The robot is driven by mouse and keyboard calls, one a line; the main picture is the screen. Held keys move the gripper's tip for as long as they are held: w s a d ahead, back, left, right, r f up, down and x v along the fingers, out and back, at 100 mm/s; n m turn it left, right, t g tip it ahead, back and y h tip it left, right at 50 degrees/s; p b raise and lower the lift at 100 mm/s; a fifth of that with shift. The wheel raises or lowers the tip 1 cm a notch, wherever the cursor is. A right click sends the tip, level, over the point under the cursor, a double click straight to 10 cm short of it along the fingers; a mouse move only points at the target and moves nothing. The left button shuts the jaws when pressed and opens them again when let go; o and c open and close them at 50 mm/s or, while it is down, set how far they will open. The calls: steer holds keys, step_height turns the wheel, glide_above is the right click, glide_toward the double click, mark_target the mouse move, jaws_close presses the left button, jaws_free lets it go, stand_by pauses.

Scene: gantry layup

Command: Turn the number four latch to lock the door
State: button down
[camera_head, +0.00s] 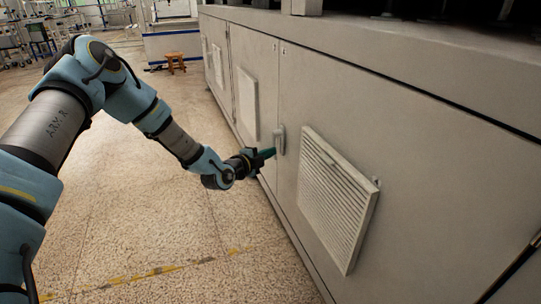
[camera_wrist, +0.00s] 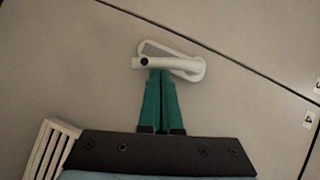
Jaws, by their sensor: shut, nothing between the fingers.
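The latch (camera_head: 280,140) is a pale handle on the grey cabinet door (camera_head: 300,90), beside the seam between two doors. In the wrist view the latch (camera_wrist: 180,64) shows as a white lever over a rounded loop-shaped plate, with a dark round spot at its left end. My gripper (camera_head: 270,153) is at the latch in the head view. In the wrist view its green fingers (camera_wrist: 161,74) are together, with nothing between them, and their tips are right at the lever's lower edge. I cannot tell whether they touch it.
Small labels, one reading 4 (camera_wrist: 308,119), sit at the right edge of the wrist view. A louvred vent (camera_head: 335,195) is right of the latch. Another vent (camera_head: 247,103) is further along. The floor left of the cabinet is clear.

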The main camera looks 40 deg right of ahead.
steer(key=m+b, duration=0.1)
steer(key=b, duration=0.1)
steer(key=w+f+m+h+b, duration=0.1)
steer(key=t+b, duration=0.1)
steer(key=b, duration=0.1)
steer(key=shift+w+d+f+m+h+b, duration=0.15)
steer(key=shift+d+f+m+h+b, duration=0.15)
steer(key=shift+m+h+b, duration=0.1)
stand_by(0.4)
